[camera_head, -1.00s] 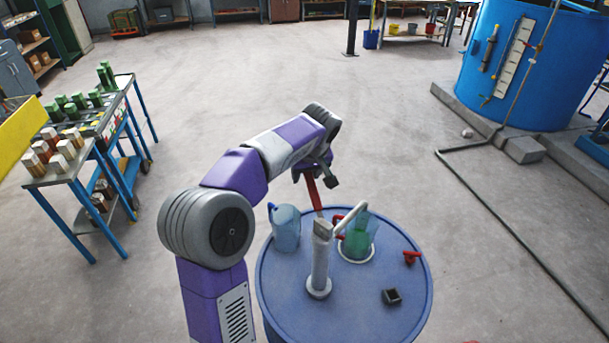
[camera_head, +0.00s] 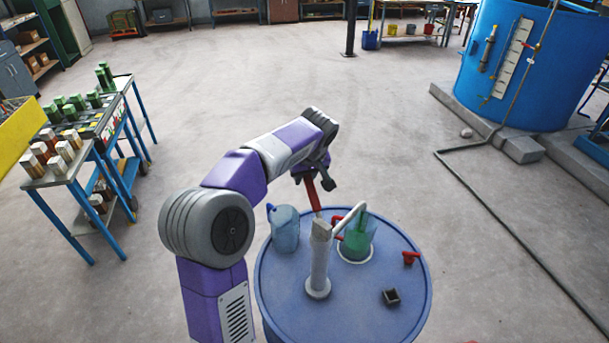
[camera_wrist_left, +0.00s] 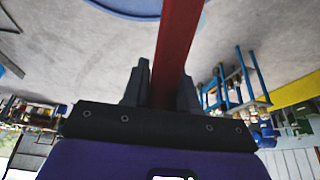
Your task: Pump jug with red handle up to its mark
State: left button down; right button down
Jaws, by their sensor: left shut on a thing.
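The red-handled jug (camera_head: 366,243) is clear and stands upright on the blue drum top (camera_head: 350,300), under the white curved spout (camera_head: 347,215) of the hand pump (camera_head: 319,265). Green liquid fills much of it; its mark is too small to make out. A pale blue jug with a blue handle (camera_head: 286,232) stands left of the pump. My left gripper (camera_head: 309,177) is shut on the red pump lever (camera_head: 314,196), above and behind the pump. In the left wrist view the lever (camera_wrist_left: 174,50) runs between the fingers (camera_wrist_left: 161,88). My right gripper is not in view.
A red tap-like fitting (camera_head: 411,257) and a small black block (camera_head: 391,296) are on the drum top, right of the pump. A cart (camera_head: 85,150) with several small boxes stands left. A large blue tank (camera_head: 520,65) stands at back right. The floor around the drum is clear.

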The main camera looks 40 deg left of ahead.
pick_arm(q)
notch_tip(320, 180, down, 8)
jog(key=g+h+p, duration=0.3)
jog(key=h+p, duration=0.2)
jog(key=p, duration=0.6)
jog(key=shift+w+a+g, duration=0.25)
jog(key=shift+a+g, duration=0.05)
jog(key=c, duration=1)
grip_release()
jog(key=shift+o, duration=0.2)
jog(key=shift+r, duration=0.1)
notch_tip(320, 180, up, 7)
jog(key=a, duration=0.1)
jog(key=shift+w+r, duration=0.2)
jog(key=shift+w, duration=0.1)
